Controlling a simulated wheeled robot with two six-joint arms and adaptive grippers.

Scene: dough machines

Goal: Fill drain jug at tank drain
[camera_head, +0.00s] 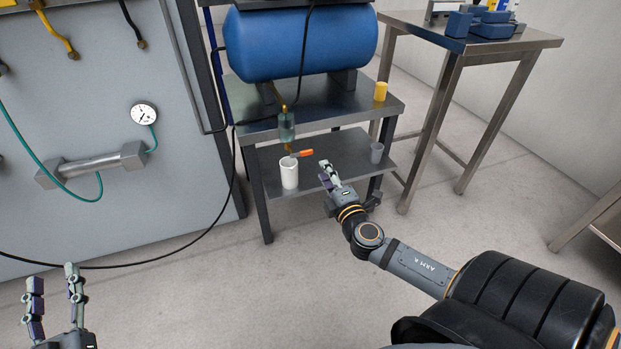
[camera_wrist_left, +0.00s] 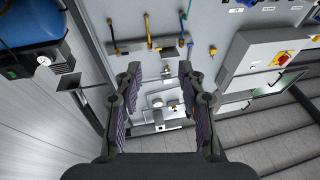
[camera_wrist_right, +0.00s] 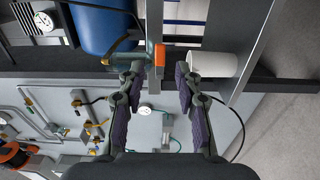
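The white drain jug (camera_head: 289,174) stands upright on the lower shelf under the drain of the blue tank (camera_head: 300,42). The drain has a clear bowl (camera_head: 286,126) and an orange lever (camera_head: 302,153) just above the jug. In the right wrist view the orange lever (camera_wrist_right: 159,54) lies just beyond my fingertips and the jug (camera_wrist_right: 214,65) is to their right. My right gripper (camera_head: 326,171) is open and empty, right of the lever and jug. Any contact with the lever is unclear. My left gripper (camera_head: 52,276) is open and empty at the lower left. The jug's contents are hidden.
A yellow cup (camera_head: 380,91) stands on the upper shelf and a grey cup (camera_head: 377,152) on the lower one. A grey panel (camera_head: 100,130) with a gauge is at left. A black cable hangs beside the stand. The front floor is clear.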

